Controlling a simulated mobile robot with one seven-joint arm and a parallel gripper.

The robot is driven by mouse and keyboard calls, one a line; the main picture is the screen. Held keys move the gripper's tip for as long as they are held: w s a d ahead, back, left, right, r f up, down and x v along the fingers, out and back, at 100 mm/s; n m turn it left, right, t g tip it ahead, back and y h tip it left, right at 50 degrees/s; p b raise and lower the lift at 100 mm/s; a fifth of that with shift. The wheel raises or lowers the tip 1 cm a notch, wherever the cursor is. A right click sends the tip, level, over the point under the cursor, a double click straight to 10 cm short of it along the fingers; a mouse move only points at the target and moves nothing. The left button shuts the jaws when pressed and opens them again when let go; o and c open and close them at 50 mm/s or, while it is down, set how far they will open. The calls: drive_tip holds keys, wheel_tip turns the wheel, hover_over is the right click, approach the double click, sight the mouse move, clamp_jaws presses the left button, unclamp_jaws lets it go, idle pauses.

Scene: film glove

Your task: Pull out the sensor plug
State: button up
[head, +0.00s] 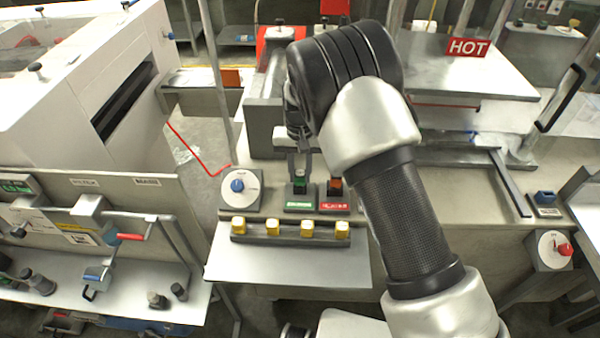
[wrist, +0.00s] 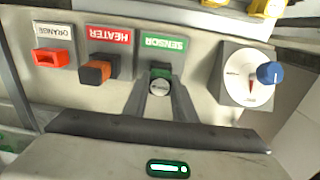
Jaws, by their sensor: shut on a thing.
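The sensor plug (head: 300,182) is green and stands at the block with the green label in the head view. In the wrist view my gripper (wrist: 160,84) is shut on the plug, one finger on each side. A round pale end (wrist: 159,88) shows between the fingers. I cannot tell whether the plug is still fully seated.
The orange-and-black heater plug (wrist: 97,71) sits close beside the sensor plug, with a red plug (wrist: 50,57) beyond it. A dial with a blue knob (head: 237,185) stands on the other side. Several yellow blocks (head: 289,228) line the front rack.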

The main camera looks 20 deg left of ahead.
sight(300, 172)
drive_tip(key=shift+r, duration=0.55)
drive_tip(key=shift+r+p, duration=1.2)
drive_tip(key=shift+r, duration=0.85)
drive_tip(key=shift+r+p, duration=0.8)
drive_tip(key=shift+r, duration=0.7)
drive_tip(key=shift+f, duration=0.1)
